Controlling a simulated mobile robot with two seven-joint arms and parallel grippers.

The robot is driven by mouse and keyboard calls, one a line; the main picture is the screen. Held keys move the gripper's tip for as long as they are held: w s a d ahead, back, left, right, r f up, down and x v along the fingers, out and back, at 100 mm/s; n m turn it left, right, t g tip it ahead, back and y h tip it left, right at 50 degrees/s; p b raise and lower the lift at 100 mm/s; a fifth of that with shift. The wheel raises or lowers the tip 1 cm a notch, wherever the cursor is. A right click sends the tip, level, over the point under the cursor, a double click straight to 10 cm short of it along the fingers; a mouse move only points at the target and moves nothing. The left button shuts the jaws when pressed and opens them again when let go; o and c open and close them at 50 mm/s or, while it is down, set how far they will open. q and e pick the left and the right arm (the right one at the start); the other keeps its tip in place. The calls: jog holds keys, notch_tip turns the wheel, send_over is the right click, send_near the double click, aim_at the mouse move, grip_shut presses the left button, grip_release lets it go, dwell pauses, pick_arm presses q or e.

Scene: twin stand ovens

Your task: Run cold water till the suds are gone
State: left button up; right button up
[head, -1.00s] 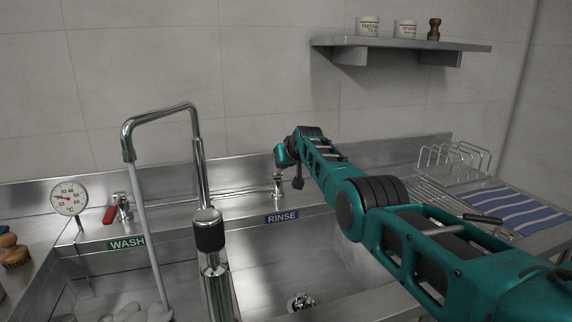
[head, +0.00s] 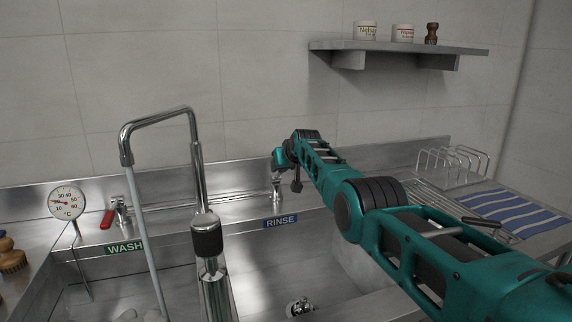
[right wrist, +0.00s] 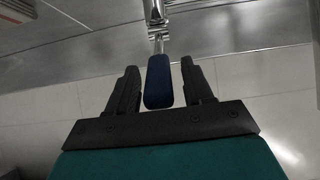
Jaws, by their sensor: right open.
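A blue tap lever (right wrist: 158,85) shows in the right wrist view, joined to a chrome tap body (right wrist: 156,18). My right gripper (right wrist: 159,66) is open, with one finger on each side of the lever and visible gaps. In the head view my right arm reaches to the chrome tap (head: 277,187) behind the RINSE label (head: 281,221); its fingers are not clear there. A pale stream (head: 145,235) falls from the swan-neck spout (head: 126,150) on the WASH side. Pale grey lumps, perhaps suds, (head: 127,315) show at the bottom edge. My left gripper is out of view.
A red lever (head: 108,219) sits on the wash tap, beside a dial thermometer (head: 68,203). A sprayer column (head: 206,238) stands in front. A rack (head: 452,163) and striped cloth (head: 515,213) lie right. A shelf (head: 400,46) hangs above.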

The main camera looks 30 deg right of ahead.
jog(key=shift+s+r+p, duration=0.35)
jog(key=shift+r+p, duration=0.1)
jog(key=shift+p, duration=0.45)
jog(key=shift+p+v, duration=0.8)
jog(key=v, duration=1)
jog(key=shift+s, duration=0.2)
jog(key=shift+f, duration=0.1)
jog(key=shift+a, duration=0.1)
dwell(0.4)
dwell(0.9)
